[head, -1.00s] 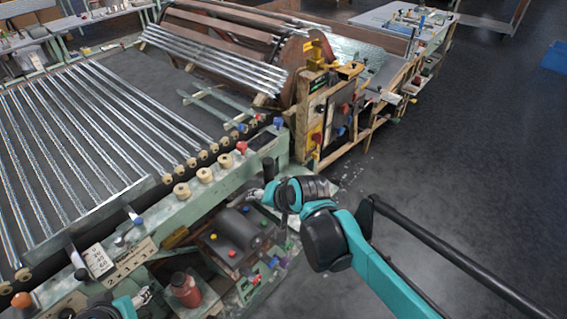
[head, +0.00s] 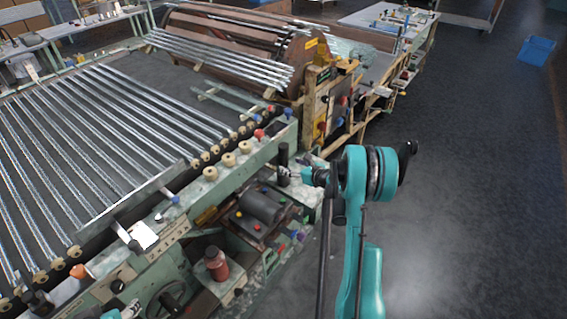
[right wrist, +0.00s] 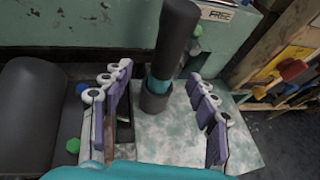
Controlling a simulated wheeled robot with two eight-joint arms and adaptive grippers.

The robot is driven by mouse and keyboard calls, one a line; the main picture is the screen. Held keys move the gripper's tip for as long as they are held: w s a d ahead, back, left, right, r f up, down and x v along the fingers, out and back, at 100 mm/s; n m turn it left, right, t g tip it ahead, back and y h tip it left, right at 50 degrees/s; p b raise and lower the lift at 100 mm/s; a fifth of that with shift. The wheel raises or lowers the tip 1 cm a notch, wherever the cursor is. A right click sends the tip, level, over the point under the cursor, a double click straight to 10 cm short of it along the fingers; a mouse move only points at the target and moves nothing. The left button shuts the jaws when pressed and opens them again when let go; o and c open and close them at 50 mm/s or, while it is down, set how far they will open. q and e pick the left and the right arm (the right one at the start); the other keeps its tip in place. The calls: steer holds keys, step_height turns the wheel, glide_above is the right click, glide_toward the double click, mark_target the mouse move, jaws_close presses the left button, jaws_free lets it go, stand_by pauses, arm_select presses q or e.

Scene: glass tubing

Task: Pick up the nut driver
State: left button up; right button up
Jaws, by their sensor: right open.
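The nut driver (right wrist: 178,42) seems to be the upright tool with a thick black handle and a teal band below it. Its lower end is in a dark round holder (right wrist: 155,101) on the paint-worn ledge. In the head view the black handle (head: 284,157) stands at the corner of the green machine. My right gripper (right wrist: 160,74) is open, its purple-padded fingers to either side of the tool's lower part, with no clear contact. In the head view the right gripper (head: 312,176) is small beside the tool. My left gripper (head: 130,309) is partly visible at the bottom edge; its jaws are unclear.
A dark cylindrical motor (head: 262,207) lies left of the tool and also fills the right wrist view's left side (right wrist: 28,105). The green machine wall (right wrist: 85,22) is close behind. A red-brown bottle (head: 216,265) stands nearer. Open floor lies right (head: 470,200).

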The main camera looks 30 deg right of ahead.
mark_target(287, 162)
steer(key=x, duration=0.2)
steer(key=b+x, duration=0.1)
steer(key=x, duration=0.1)
steer(key=b+x, duration=0.1)
steer(key=x, duration=0.2)
steer(key=shift+d+f, duration=0.15)
steer(key=shift+d, duration=0.25)
steer(key=shift+w, duration=0.3)
jaws_close()
